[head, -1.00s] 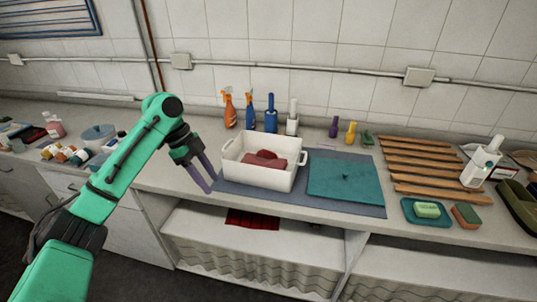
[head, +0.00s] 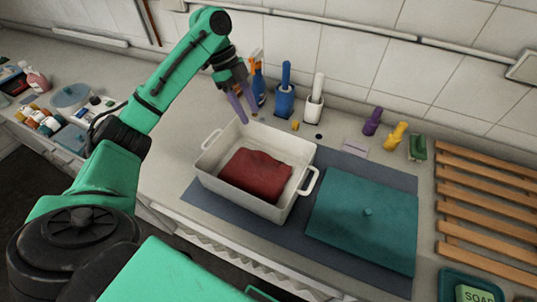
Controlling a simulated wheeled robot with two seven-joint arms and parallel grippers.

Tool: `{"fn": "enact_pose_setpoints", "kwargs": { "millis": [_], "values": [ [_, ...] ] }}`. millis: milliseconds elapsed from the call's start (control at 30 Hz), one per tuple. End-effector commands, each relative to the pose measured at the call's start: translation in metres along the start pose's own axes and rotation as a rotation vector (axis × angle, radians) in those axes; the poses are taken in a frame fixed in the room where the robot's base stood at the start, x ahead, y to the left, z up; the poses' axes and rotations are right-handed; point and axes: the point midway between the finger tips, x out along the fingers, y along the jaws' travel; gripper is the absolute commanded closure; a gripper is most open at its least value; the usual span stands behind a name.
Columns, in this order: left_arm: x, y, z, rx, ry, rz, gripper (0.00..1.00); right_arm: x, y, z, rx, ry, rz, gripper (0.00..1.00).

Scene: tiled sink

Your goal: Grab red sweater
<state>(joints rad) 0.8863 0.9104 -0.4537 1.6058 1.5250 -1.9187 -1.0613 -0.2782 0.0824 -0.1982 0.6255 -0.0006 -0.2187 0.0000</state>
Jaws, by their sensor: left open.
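The red sweater (head: 256,174) lies folded inside a white rectangular basin (head: 240,203) with two side handles. The basin stands on a dark blue-grey mat (head: 305,213) on the counter. My left gripper (head: 245,110) is open and empty, its purple fingers over the basin's back rim, up and left of the sweater and apart from it. Whether a finger touches the rim I cannot tell. My right gripper is out of view.
Behind stand a blue brush holder (head: 285,98), a white brush holder (head: 314,106) and spray bottles. A wooden slatted rack (head: 485,205) is at the right. Small bottles (head: 40,118) sit at the far left.

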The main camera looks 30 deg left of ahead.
Motion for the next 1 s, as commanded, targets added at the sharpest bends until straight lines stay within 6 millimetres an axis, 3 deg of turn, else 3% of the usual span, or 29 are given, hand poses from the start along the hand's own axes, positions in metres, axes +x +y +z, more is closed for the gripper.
{"fn": "enact_pose_setpoints", "kwargs": {
  "millis": [300, 433, 633, 900, 1000],
  "values": [
    [0.072, 0.001, -0.002, -0.001, 0.000, 0.005, 0.51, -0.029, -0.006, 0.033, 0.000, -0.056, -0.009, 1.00],
    [0.087, 0.001, -0.002, 0.000, 0.001, 0.004, 0.51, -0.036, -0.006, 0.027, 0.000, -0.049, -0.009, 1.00],
    [0.125, 0.002, -0.001, -0.001, 0.001, 0.003, 0.51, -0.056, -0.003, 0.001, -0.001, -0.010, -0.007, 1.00],
    [0.136, 0.001, 0.001, 0.001, -0.001, 0.000, 0.51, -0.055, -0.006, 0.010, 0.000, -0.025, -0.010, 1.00],
    [0.136, 0.001, 0.001, 0.001, -0.001, 0.000, 0.90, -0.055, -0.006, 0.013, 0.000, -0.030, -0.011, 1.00]
  ]
}}
